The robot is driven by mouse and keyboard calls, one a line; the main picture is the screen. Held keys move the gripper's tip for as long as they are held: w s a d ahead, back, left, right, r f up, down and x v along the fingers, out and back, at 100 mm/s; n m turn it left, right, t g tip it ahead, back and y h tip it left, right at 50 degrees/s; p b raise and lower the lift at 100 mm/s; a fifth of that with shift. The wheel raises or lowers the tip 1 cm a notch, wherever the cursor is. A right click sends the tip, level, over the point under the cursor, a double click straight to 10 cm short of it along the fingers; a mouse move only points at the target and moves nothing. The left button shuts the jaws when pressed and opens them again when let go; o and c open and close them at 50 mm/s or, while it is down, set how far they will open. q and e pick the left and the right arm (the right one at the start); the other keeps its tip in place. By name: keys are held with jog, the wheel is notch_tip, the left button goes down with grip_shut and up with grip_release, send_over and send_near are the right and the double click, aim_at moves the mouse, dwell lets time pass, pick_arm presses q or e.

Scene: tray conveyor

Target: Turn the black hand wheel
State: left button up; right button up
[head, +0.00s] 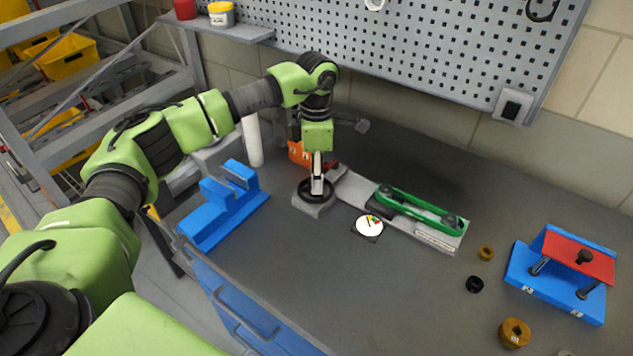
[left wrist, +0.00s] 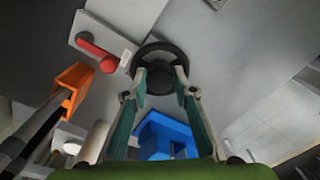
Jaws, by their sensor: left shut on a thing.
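The black hand wheel (head: 304,189) sits on a grey base (head: 313,210) on the workbench, at the left end of the conveyor unit. My left gripper (head: 317,187) points straight down over the wheel and is shut on it. In the left wrist view the wheel's ring (left wrist: 152,50) shows at the top centre, and the fingertips of my left gripper (left wrist: 165,92) reach its near side around the dark hub. The exact contact is partly hidden by the fingers. My right gripper does not show.
A conveyor with a green belt (head: 450,217) lies right of the wheel. A round dial (head: 369,226) lies in front of it. A blue block (head: 222,205) stands left. A blue and red fixture (head: 560,270) and several small rings lie right. A pegboard (head: 440,50) stands behind.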

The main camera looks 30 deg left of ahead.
pick_arm(q)
jog(key=m+b, duration=0.2)
jog(key=m, duration=0.3)
jog(key=shift+m, duration=0.3)
jog(key=m+b, duration=0.1)
jog(key=m, duration=0.4)
jog(key=shift+r, duration=0.1)
dwell(0.3)
jog(key=o, duration=1.1)
notch_tip(320, 180, up, 12)
jog(key=shift+w, duration=0.1)
